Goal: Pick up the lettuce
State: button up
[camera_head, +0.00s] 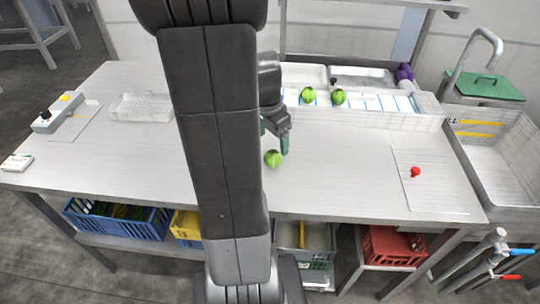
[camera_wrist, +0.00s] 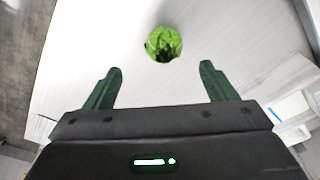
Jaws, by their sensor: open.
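A small green lettuce (camera_head: 273,159) lies on the grey table near its front edge, just below my gripper in the head view. It also shows in the wrist view (camera_wrist: 163,44), ahead of the fingertips and roughly midway between them. My gripper (camera_head: 276,142) is open and empty, with its two green fingers (camera_wrist: 160,76) spread apart. The lettuce is not between the fingers. Two more green heads, one on the left (camera_head: 308,95) and one on the right (camera_head: 338,97), sit at the back of the table by the blue-striped strip. My arm hides part of the table.
A red item (camera_head: 415,172) lies on a pale sheet at the right. A sink (camera_head: 500,165) adjoins the right end. The table between the lettuce and the sheet is clear.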

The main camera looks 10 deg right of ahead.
aim_at(272, 151)
jog(key=shift+w+d+f+p, duration=0.1)
jog(key=shift+w+f, duration=0.05)
jog(key=shift+f, duration=1.35)
jog(key=shift+w+d+f+p, duration=0.1)
jog(key=shift+w+f, duration=0.1)
jog(key=shift+f, duration=1.35)
jog(key=shift+w+f+p, duration=0.1)
jog(key=shift+w+f, duration=0.05)
jog(key=shift+f, duration=1.35)
jog(key=shift+c, duration=0.4)
jog(key=c, duration=1)
